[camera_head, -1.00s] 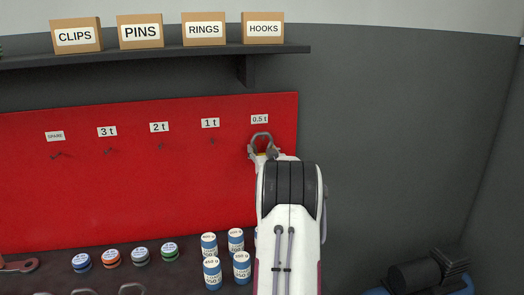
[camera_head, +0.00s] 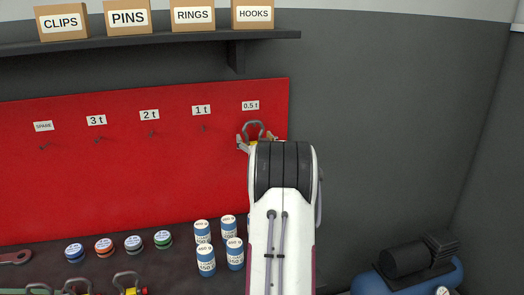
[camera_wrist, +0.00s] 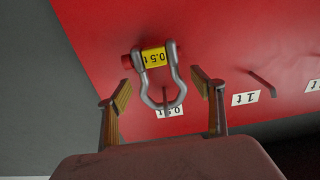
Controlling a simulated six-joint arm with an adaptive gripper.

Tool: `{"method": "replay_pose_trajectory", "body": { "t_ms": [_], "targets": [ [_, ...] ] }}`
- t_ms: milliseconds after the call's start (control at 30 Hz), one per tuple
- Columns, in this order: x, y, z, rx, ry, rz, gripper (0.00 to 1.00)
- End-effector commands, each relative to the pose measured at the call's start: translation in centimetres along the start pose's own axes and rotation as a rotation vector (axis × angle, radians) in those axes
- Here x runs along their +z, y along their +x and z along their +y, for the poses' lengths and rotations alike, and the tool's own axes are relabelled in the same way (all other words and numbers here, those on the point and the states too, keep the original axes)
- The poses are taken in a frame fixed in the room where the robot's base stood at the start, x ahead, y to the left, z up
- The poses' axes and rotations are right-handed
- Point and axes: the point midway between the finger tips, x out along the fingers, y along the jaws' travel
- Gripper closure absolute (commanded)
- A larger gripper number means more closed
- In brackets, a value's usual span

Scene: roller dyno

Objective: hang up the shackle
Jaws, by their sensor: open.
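The shackle (camera_wrist: 174,76) is a grey bow with a red pin and a yellow 0.5 t tag (camera_wrist: 154,57). In the wrist view the peg under the 0.5 t label (camera_wrist: 174,111) shows inside its bow, so it appears to hang there. In the head view the shackle (camera_head: 255,125) is just below the 0.5 t label (camera_head: 250,105) on the red board (camera_head: 120,180). My gripper (camera_wrist: 163,90) is open, one finger on each side of the shackle, with visible gaps. In the head view my arm hides most of my gripper (camera_head: 256,141).
Other pegs carry the labels 1 t (camera_head: 201,110), 2 t (camera_head: 149,115), 3 t (camera_head: 96,120) and spare. Blue and white cans (camera_head: 205,260) and several small tins stand on the bench below. More shackles (camera_head: 127,279) lie at the front. A shelf (camera_head: 150,43) with boxes runs above.

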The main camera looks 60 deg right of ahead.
Motion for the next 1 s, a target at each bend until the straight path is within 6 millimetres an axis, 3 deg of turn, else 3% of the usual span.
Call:
{"method": "replay_pose_trajectory", "body": {
  "t_ms": [1000],
  "targets": [
    [-0.1, -9.4, 0.0, 0.001, 0.0, 0.001, 0.33]
  ]
}}
